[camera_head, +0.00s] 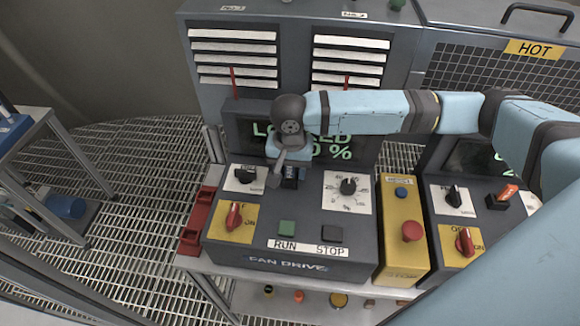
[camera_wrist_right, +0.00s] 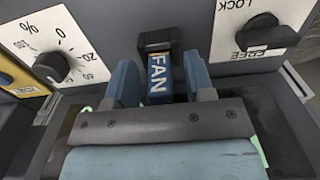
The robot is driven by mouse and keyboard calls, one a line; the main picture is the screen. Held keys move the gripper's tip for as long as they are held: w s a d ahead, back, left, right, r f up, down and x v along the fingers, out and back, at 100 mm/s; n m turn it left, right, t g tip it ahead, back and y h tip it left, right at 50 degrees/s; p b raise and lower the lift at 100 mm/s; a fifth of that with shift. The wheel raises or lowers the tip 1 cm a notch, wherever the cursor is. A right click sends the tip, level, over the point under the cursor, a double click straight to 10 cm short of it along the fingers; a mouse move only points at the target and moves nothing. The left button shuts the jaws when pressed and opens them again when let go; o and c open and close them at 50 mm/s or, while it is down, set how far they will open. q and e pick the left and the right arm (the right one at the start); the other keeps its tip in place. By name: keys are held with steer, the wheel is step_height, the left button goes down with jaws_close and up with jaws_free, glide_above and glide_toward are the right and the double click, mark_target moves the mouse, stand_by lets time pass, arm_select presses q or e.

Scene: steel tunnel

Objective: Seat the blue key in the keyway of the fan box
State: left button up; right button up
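The fan box (camera_head: 315,222), marked FAN DRIVE, stands on the bench in the middle of the head view. The blue key (camera_wrist_right: 158,78), with a FAN tag, sits at the black keyway block (camera_wrist_right: 160,41) in the right wrist view. Its far end meets the block; how deep it sits is hidden. My right gripper (camera_wrist_right: 161,84) has one finger on each side of the key, with a small gap on both sides. In the head view, my right gripper (camera_head: 290,178) points down over the box and mostly hides key and keyway. My left gripper is not in view.
A LOCK/FREE switch (camera_head: 245,175) and a dial (camera_head: 348,187) flank the gripper. The fan box also has a red knob (camera_head: 234,214) and RUN/STOP buttons. A yellow box (camera_head: 403,250) with a red button stands to the right, then another control box with an orange key (camera_head: 508,191).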

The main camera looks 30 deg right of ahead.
step_height(320, 180, up, 12)
steer(key=shift+f+b, duration=0.1)
steer(key=shift+b, duration=0.5)
steer(key=shift+r, duration=0.25)
